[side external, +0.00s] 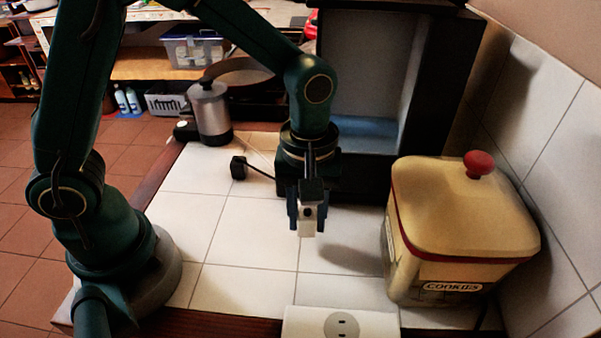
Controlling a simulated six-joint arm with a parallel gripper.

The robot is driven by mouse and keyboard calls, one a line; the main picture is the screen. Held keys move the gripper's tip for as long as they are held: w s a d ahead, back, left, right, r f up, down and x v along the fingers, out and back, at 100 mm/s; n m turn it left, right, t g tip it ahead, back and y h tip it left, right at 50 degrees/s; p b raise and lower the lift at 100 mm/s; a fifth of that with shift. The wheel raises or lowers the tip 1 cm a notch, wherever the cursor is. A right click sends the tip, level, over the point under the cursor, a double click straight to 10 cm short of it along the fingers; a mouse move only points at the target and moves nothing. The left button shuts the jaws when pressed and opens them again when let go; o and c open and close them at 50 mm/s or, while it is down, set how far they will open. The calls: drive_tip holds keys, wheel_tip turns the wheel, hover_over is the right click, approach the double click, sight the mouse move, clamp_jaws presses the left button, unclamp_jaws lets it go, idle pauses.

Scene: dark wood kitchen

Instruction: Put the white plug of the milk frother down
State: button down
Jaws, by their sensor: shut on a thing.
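My gripper (307,218) points down over the white tiled counter (232,232), right of centre. It is shut on a small white plug (307,229), which shows below and between the fingers. The plug appears to be above the tiles; the exact gap is hard to tell. The milk frother (211,112), a silver cylinder with a black lid and handle, stands upright at the back left of the counter. A thin pale line, perhaps its cord, runs from near it towards my gripper. Part of that line is hidden behind my arm.
A black plug (238,168) lies on the tiles left of my gripper, its dark cord running behind it. A white socket box (341,323) sits at the front edge. A cream cookie tin (455,220) stands right. A dark open cabinet (458,80) stands behind. Front-left tiles are clear.

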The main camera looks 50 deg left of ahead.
sight(307, 230)
drive_tip(key=shift+f, duration=1.25)
drive_tip(key=shift+f, duration=0.25)
drive_tip(key=shift+f, duration=0.3)
drive_tip(key=c, duration=0.5)
unclamp_jaws()
drive_tip(key=shift+c, duration=0.2)
drive_tip(key=shift+r, duration=0.1)
